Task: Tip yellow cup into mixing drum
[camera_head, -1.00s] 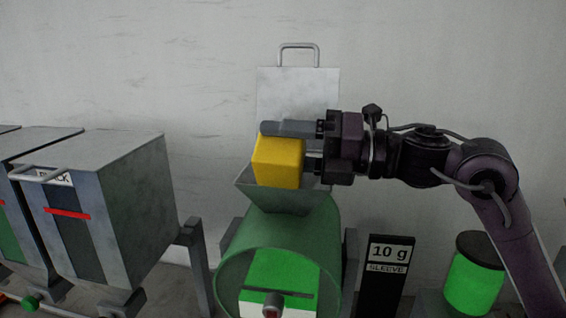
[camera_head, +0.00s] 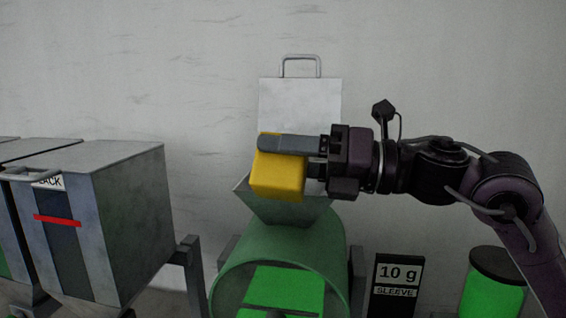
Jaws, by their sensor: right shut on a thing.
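The yellow cup (camera_head: 277,180) is in the camera_head view near the middle, held above the hopper mouth of the green mixing drum (camera_head: 279,248). My right gripper (camera_head: 290,156) comes in from the right and is shut on the cup. One grey finger lies across the cup's upper part, and the other is mostly hidden. The cup looks slightly tilted, and its opening does not show. The hopper (camera_head: 297,211) is partly hidden behind the cup, with its raised lid (camera_head: 305,103) upright at the back. My left gripper is not in view.
Large grey bins (camera_head: 135,215) on a stand fill the left side. A black "10 g SLEEVE" sign (camera_head: 397,283) stands right of the drum. A bright green container with a dark lid (camera_head: 493,292) is at the lower right, near my right arm.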

